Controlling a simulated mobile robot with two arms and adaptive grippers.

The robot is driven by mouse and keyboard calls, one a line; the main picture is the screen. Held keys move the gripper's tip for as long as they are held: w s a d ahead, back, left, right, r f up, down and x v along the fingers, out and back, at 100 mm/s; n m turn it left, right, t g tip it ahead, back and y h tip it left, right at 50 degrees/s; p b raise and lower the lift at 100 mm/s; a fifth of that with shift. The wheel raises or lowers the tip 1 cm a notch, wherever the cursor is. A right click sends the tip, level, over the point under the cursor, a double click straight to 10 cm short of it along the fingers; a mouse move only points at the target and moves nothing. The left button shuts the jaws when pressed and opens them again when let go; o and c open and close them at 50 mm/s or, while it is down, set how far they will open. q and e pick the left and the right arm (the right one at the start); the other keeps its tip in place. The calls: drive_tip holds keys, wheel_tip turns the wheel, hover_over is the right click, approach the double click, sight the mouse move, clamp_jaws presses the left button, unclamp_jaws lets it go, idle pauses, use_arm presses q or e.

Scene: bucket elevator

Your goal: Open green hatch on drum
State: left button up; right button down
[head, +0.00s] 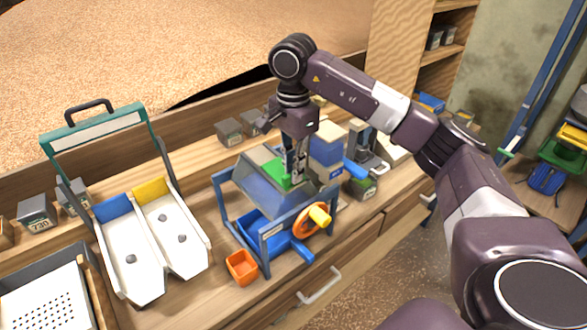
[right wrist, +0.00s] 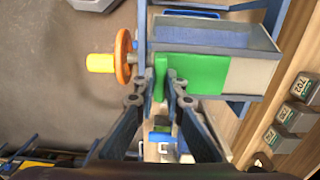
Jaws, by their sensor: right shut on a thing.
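The drum (head: 258,186) is a blue-grey box-like body held in a blue frame on the bench, with an orange crank wheel on its side. The green hatch (head: 276,168) is a flat panel on the drum's top; it also shows in the right wrist view (right wrist: 200,74) with an upright green tab (right wrist: 160,72) at its edge. My right gripper (head: 297,182) points down at the hatch, its fingers shut on the green tab in the right wrist view (right wrist: 165,92). The gripper hides part of the hatch in the head view. My left gripper is not in view.
The orange wheel (right wrist: 123,56) with a yellow knob (head: 319,215) stands close to my gripper. An orange cup (head: 242,267) sits in front of the drum. A white two-lane chute (head: 135,255) is at left. Several grey weights (right wrist: 284,139) line the bench's back.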

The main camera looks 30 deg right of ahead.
sight(272, 163)
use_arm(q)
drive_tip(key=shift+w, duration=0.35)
use_arm(e)
drive_tip(key=shift+w, duration=0.1)
drive_tip(key=shift+w+r, duration=0.1)
drive_tip(key=shift+w, duration=0.15)
drive_tip(key=w, duration=0.4)
drive_tip(key=w+p, duration=0.1)
drive_tip(key=w, duration=0.1)
drive_tip(key=shift+w+a, duration=0.25)
drive_tip(key=shift+a, duration=0.1)
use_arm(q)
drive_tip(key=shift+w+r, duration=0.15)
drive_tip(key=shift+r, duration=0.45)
use_arm(e)
drive_tip(key=shift+w, duration=0.6)
drive_tip(key=c, duration=2)
unclamp_jaws()
drive_tip(key=shift+c, duration=0.2)
drive_tip(key=shift+o, duration=0.3)
